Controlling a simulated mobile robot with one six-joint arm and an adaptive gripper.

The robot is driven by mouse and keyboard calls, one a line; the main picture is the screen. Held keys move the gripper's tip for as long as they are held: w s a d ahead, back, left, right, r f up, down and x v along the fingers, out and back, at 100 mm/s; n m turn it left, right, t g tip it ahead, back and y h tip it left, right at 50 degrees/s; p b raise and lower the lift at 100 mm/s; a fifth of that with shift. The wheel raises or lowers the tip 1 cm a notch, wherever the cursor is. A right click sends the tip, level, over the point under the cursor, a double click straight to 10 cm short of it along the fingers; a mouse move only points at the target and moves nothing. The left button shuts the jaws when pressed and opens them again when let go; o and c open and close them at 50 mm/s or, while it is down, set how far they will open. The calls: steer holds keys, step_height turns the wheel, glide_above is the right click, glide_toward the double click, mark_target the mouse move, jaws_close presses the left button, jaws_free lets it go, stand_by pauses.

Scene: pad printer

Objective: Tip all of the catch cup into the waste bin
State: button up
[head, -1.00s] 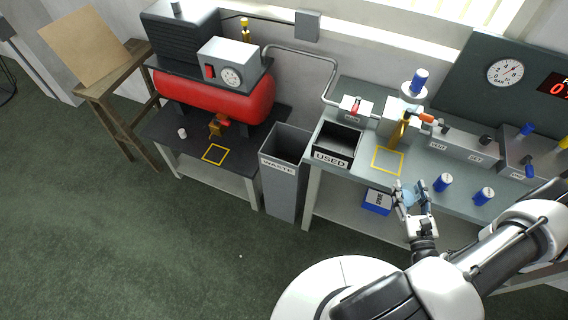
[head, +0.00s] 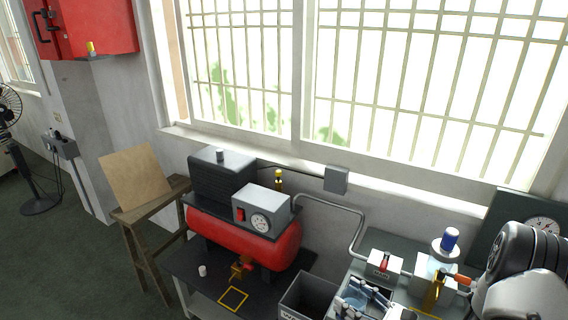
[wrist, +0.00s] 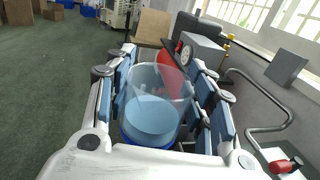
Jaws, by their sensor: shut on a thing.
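A clear cup with pale blue contents, the catch cup (wrist: 160,112), sits between the fingers of my gripper (wrist: 160,80) in the wrist view. The fingers are shut on its sides, and it looks roughly upright. In the head view my gripper (head: 363,300) and the cup (head: 354,297) are at the bottom edge, in front of the bench and just right of the waste bin. The grey waste bin (head: 297,308) is open-topped, its lower part cut off by the frame. The bin does not show clearly in the wrist view.
A red compressor (head: 250,235) stands left of the bin, with a small white cup (head: 202,270) and a yellow square outline (head: 233,299) on its dark stand. The bench at right holds a red-switched box (head: 384,264). A pipe (head: 350,215) runs along the wall.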

steer(key=shift+n+g+y, duration=0.8)
steer(key=shift+g, duration=0.1)
steer(key=a, duration=0.1)
steer(key=a+r, duration=0.1)
steer(key=a, duration=0.2)
steer(key=shift+s+a+r, duration=0.1)
steer(key=shift+r, duration=0.3)
